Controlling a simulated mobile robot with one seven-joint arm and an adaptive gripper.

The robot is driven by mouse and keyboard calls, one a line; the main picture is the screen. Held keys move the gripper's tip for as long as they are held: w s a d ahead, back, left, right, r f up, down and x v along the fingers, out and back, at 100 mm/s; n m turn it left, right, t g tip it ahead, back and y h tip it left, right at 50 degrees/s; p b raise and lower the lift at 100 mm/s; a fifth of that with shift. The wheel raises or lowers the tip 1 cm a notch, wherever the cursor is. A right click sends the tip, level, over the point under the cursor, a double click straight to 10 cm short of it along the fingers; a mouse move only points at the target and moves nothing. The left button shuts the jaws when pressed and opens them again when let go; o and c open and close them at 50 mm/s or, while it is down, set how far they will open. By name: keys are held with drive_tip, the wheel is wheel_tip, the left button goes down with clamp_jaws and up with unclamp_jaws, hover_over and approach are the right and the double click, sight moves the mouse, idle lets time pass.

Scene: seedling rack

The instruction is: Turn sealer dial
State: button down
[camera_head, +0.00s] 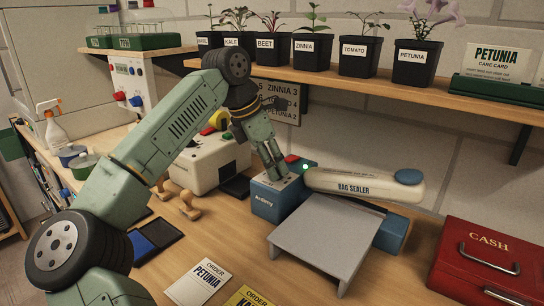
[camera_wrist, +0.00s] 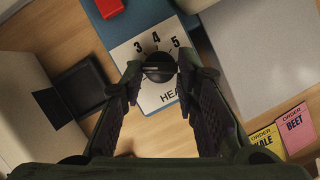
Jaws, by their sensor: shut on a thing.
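The bag sealer (camera_head: 352,186) lies on the bench with a long cream arm and a blue base. Its blue control box (camera_head: 272,203) is at the left end. In the wrist view a white dial plate (camera_wrist: 150,50) shows the numbers 3, 4, 5 and part of a word starting "HEA". The black dial knob (camera_wrist: 159,68) sits between the fingertips of my gripper (camera_wrist: 158,75), which is shut on it. The knob's pointer direction is hard to make out. In the head view my gripper (camera_head: 277,172) points down onto the box and hides the dial.
A grey sloped plate (camera_head: 318,240) stands in front of the sealer. A red cash box (camera_head: 490,262) is at the right. Order cards (camera_head: 197,283) lie at the front. A shelf (camera_head: 400,84) with potted seedlings runs above. Stamps and a cream machine (camera_head: 208,160) stand left.

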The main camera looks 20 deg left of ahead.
drive_tip(key=shift+r, duration=0.1)
idle(0.4)
drive_tip(key=c, duration=1.2)
unclamp_jaws()
drive_tip(key=shift+c, duration=0.2)
drive_tip(key=v, duration=1.2)
drive_tip(key=shift+w, duration=0.15)
